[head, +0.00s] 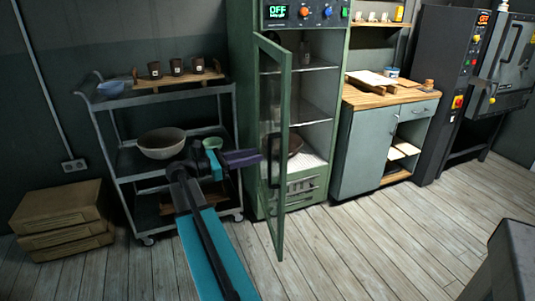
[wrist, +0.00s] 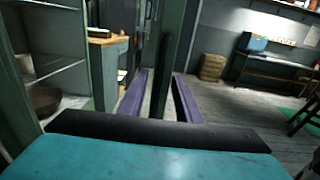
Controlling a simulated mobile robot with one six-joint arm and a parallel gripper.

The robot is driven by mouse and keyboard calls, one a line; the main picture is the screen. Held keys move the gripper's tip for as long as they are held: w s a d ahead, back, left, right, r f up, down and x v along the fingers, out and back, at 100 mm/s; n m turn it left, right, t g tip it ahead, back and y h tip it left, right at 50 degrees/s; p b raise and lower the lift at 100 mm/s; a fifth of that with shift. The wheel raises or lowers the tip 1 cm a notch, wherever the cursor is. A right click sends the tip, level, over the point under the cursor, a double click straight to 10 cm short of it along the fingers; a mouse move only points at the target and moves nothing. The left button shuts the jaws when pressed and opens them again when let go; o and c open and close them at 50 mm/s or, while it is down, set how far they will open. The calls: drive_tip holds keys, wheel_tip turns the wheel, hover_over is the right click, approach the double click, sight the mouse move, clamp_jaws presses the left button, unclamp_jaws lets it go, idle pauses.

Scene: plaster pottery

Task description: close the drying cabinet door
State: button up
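The drying cabinet (head: 238,110) is green, with shelves inside and a display reading OFF on top. Its glass-panelled door (head: 279,215) stands wide open, swung out toward me. A dark handle (head: 271,160) shows on the door at mid-height. My gripper (head: 258,157) has purple fingers and reaches the door from the left at about handle height. In the wrist view my gripper (wrist: 161,75) has its fingers apart, with the dark green upright of the door (wrist: 175,50) showing between them. I cannot tell whether either finger touches it.
A grey cart (head: 160,99) with bowls and cups stands left of the cabinet, close behind my arm. Stacked boxes (head: 62,215) lie far left. A wooden-topped cupboard (head: 365,150) stands right of the cabinet. The plank floor (head: 350,245) in front is clear.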

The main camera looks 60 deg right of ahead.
drive_tip(key=x, duration=0.7)
